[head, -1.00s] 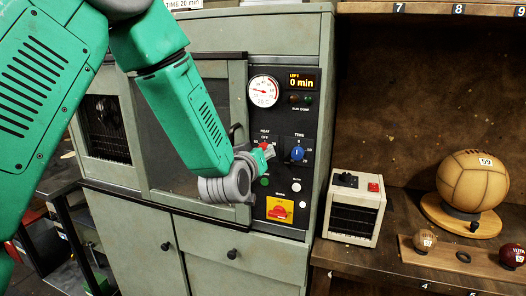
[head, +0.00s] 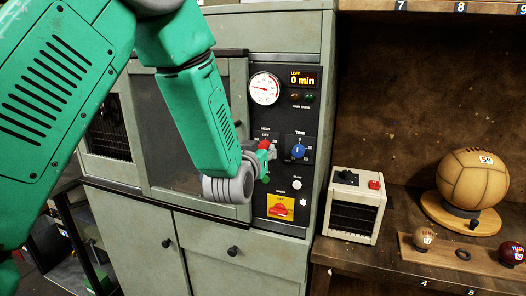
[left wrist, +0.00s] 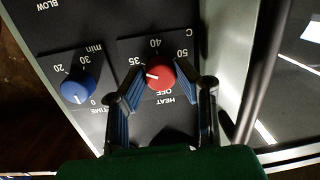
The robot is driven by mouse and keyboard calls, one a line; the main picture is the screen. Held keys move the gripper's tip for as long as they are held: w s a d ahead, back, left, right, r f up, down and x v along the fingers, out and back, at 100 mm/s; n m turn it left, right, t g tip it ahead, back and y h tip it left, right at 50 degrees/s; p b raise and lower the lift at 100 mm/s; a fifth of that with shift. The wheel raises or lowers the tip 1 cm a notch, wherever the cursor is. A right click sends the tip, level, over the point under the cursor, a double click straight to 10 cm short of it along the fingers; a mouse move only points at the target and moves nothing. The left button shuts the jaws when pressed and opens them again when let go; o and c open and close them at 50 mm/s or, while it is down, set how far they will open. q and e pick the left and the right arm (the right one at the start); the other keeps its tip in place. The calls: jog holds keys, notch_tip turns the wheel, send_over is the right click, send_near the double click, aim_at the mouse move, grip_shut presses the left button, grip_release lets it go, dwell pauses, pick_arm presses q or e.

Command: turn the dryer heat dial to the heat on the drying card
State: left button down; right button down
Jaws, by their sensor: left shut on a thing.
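The red heat dial (left wrist: 160,76) is on the dryer's black control panel (head: 276,185). My left gripper (left wrist: 160,85) is shut on it, one finger on each side; in the head view the gripper (head: 265,152) partly hides the red dial (head: 264,145). The left wrist view shows the panel upside down, with 35, 40, 50 and OFF around the dial. The dial's white mark points left in that view, close to the 35. The drying card's writing is not readable in the views now. My right gripper is not in view.
The blue time dial (left wrist: 77,88) is beside the heat dial. A round gauge (head: 265,88) and a display reading 0 min (head: 303,78) are above. A red switch on a yellow plate (head: 281,207) is below. A small cream box (head: 353,204) stands right of the dryer.

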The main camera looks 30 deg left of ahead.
pick_arm(q)
jog(key=c, duration=1.2)
grip_release()
jog(key=shift+w+r, duration=0.15)
jog(key=shift+r, duration=0.2)
jog(key=shift+f, duration=0.15)
jog(key=v, duration=1.2)
jog(key=shift+a+f, duration=0.1)
jog(key=shift+f, duration=0.05)
